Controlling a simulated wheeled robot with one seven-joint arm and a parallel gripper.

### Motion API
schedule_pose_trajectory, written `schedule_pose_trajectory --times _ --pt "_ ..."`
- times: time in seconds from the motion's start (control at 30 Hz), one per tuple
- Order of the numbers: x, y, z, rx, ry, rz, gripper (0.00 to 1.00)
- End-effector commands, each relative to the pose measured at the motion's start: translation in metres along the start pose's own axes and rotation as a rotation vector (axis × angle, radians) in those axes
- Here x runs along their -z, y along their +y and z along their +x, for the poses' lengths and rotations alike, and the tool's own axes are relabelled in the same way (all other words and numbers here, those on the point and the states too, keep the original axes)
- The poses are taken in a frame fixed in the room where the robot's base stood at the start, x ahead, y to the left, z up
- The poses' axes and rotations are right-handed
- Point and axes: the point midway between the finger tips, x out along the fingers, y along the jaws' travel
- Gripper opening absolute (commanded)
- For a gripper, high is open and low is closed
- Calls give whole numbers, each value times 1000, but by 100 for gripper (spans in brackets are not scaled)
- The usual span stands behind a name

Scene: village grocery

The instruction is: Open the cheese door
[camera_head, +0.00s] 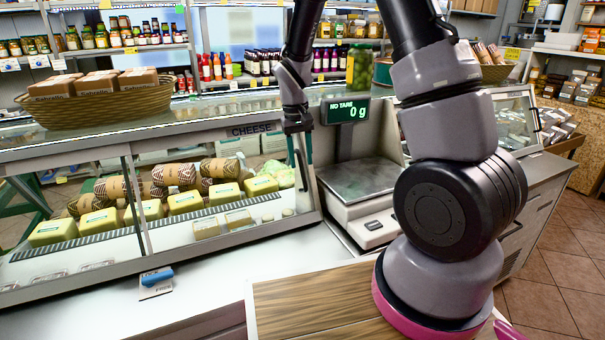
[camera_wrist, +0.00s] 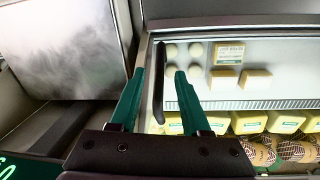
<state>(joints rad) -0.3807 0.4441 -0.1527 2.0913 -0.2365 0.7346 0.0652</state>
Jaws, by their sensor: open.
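The cheese case (camera_head: 255,128) has a sign reading CHEESE and a sloped glass front. Its right glass door (camera_head: 225,208) covers the cheeses and appears shut. A dark upright handle (camera_wrist: 158,85) stands near the door's side edge in the wrist view. My gripper (camera_head: 299,152) is at the right end of the door, with its green fingers pointing at the glass. In the wrist view my gripper (camera_wrist: 159,74) is open, with one finger on each side of the handle. I cannot tell whether either finger touches it.
A scale (camera_head: 362,185) with a green display stands right of the door. A blue item (camera_head: 157,276) lies on the white counter below the case. A wicker basket (camera_head: 95,104) of boxes and a jar (camera_head: 360,68) stand on top.

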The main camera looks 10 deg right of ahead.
Motion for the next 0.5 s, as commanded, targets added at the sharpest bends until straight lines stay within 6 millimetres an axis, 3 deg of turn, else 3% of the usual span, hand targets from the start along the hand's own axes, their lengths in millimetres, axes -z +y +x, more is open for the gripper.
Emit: schedule_pose_trajectory --times 0.2,0.5 --pt "0 0 37 -1 -3 1 47" --pt "0 0 52 0 1 0 47"
